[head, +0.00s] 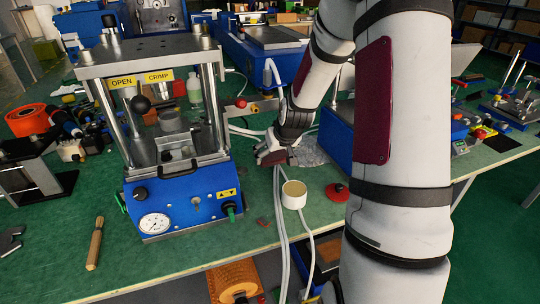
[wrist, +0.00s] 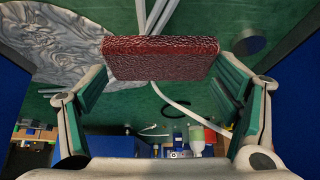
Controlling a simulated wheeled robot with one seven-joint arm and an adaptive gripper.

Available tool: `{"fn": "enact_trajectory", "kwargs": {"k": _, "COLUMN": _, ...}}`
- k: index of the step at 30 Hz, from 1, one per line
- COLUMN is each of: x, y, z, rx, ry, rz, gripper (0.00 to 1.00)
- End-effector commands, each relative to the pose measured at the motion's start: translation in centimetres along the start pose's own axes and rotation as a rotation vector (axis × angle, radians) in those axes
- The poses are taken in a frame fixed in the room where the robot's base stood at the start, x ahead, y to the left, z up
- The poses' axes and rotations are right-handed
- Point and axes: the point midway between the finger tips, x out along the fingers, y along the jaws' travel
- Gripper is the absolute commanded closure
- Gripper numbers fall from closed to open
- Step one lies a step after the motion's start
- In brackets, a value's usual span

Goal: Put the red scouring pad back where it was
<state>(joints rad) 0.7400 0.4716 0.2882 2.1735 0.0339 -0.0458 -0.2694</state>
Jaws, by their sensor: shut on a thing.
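The red scouring pad (wrist: 160,60) is a dark red, rough-textured block. It spans between the fingertips of my gripper (wrist: 162,75) in the wrist view, and the fingers are shut on its two ends. In the head view my gripper (head: 274,156) is low over the green bench, just right of the blue crimping press (head: 185,200). A small part of the red pad (head: 277,157) shows there; the fingers and arm hide the rest.
A crumpled grey sheet (head: 310,152) lies beside my gripper, also in the wrist view (wrist: 50,42). Pale hoses (head: 279,215) run down past a cream round container (head: 294,194). A red knob-topped disc (head: 338,192) is to the right.

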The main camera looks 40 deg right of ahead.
Motion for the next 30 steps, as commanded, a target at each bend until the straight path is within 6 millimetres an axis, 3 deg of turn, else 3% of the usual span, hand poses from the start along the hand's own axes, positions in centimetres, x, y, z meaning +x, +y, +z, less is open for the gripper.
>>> {"fn": "enact_trajectory", "kwargs": {"k": 12, "x": 3.9, "y": -0.1, "z": -1.5, "rx": 0.0, "ry": 0.0, "rz": 0.0, "gripper": 0.48}}
{"fn": "enact_trajectory", "kwargs": {"k": 23, "x": 4.2, "y": 0.0, "z": -1.4, "rx": 0.0, "ry": 0.0, "rz": 0.0, "gripper": 0.48}}
{"fn": "enact_trajectory", "kwargs": {"k": 24, "x": 4.2, "y": 0.0, "z": -1.3, "rx": 0.001, "ry": 0.0, "rz": 0.0, "gripper": 0.16}}
{"fn": "enact_trajectory", "kwargs": {"k": 26, "x": 4.1, "y": 0.0, "z": -1.3, "rx": 0.001, "ry": 0.0, "rz": 0.0, "gripper": 0.02}}
{"fn": "enact_trajectory", "kwargs": {"k": 30, "x": 4.1, "y": 0.0, "z": -1.3, "rx": 0.0, "ry": 0.0, "rz": 0.0, "gripper": 0.0}}
